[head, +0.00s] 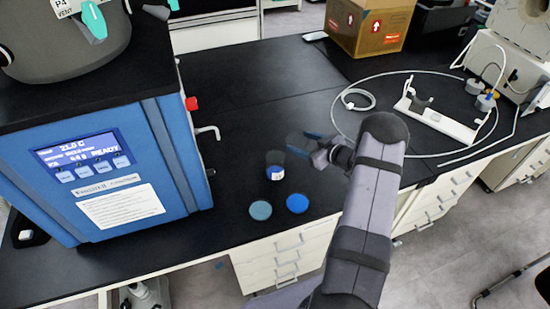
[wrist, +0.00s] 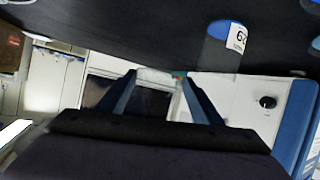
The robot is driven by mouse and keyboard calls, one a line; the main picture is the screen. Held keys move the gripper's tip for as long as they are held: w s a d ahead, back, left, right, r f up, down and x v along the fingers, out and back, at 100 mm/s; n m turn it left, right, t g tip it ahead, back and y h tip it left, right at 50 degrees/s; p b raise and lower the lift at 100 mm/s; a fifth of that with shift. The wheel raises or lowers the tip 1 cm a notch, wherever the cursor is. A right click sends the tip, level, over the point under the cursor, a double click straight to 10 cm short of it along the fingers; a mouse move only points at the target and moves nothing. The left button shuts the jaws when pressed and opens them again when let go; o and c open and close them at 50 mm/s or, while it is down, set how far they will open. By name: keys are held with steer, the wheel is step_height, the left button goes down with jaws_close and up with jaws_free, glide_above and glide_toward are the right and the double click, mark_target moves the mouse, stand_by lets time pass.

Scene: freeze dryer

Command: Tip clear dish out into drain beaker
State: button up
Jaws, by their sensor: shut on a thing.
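My gripper (head: 322,150) is shut on the clear dish (head: 299,143), a see-through, faint shape just beyond the fingertips in the head view. In the wrist view the dish (wrist: 157,76) shows as a pale band between the two fingers, and the camera view is strongly rolled. The drain beaker (head: 275,167) is a clear cup with blue in it and a white label, standing upright on the black bench. It also shows at the top of the wrist view (wrist: 226,45). The dish is up and to the right of the beaker in the head view. The dish's contents cannot be made out.
A teal disc (head: 260,210) and a blue disc (head: 297,203) lie near the bench's front edge. The blue freeze dryer (head: 110,165) stands at the left, with a side tap (head: 208,132). A cardboard box (head: 368,27) and a white stand (head: 435,117) with tubing are at the right.

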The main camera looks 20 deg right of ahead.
steer(key=shift+w+d+f+m+y+b, duration=0.1)
steer(key=shift+d+f+m+y+b, duration=0.3)
steer(key=shift+f, duration=0.35)
steer(key=shift+d, duration=0.15)
